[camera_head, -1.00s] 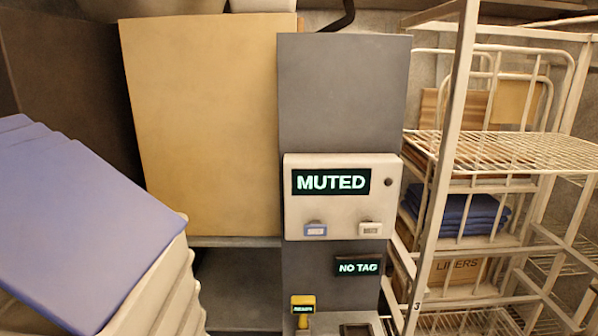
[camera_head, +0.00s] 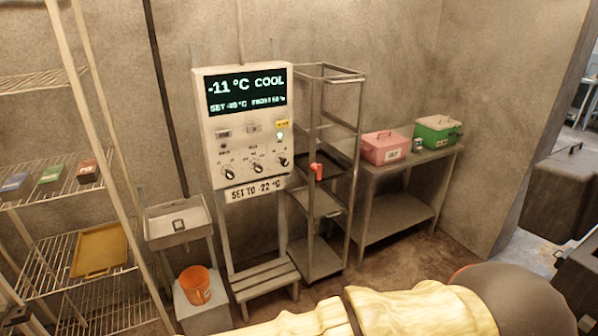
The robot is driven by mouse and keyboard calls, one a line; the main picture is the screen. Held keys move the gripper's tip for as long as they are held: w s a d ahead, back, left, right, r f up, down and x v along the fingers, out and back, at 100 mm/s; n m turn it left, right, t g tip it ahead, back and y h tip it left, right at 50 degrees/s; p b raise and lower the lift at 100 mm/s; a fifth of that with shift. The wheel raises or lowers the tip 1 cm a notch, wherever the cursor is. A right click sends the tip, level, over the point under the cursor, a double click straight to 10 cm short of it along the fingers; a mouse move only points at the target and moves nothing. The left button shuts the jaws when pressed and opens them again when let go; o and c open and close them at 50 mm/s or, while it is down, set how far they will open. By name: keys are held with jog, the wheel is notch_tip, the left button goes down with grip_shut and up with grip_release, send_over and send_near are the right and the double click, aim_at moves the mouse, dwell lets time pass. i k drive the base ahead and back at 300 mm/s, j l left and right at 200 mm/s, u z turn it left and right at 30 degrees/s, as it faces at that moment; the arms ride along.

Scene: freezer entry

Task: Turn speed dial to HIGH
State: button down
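A white control panel (camera_head: 244,125) hangs on the back wall, left of centre. Its dark display (camera_head: 246,92) reads "-11 °C COOL" with a smaller line below that seems to show a set temperature. Three black dials stand in a row low on the panel: left dial (camera_head: 229,172), middle dial (camera_head: 257,167) and right dial (camera_head: 283,161). Their labels are too small to read, so I cannot tell which is the speed dial or where it points. My gripper is not in view.
A sign (camera_head: 254,190) below the panel reads "SET TO -22 °C". A slatted step (camera_head: 265,279) stands beneath, with an orange bucket (camera_head: 195,285) at its left. A metal rack (camera_head: 322,258) stands close right, then a table (camera_head: 412,168) with pink and green boxes.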

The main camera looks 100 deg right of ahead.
aim_at(258, 169)
jog(key=z, duration=3.1)
jog(key=i+l, duration=0.1)
jog(key=i, duration=0.5)
jog(key=i+l+u, duration=0.1)
jog(key=i, duration=0.5)
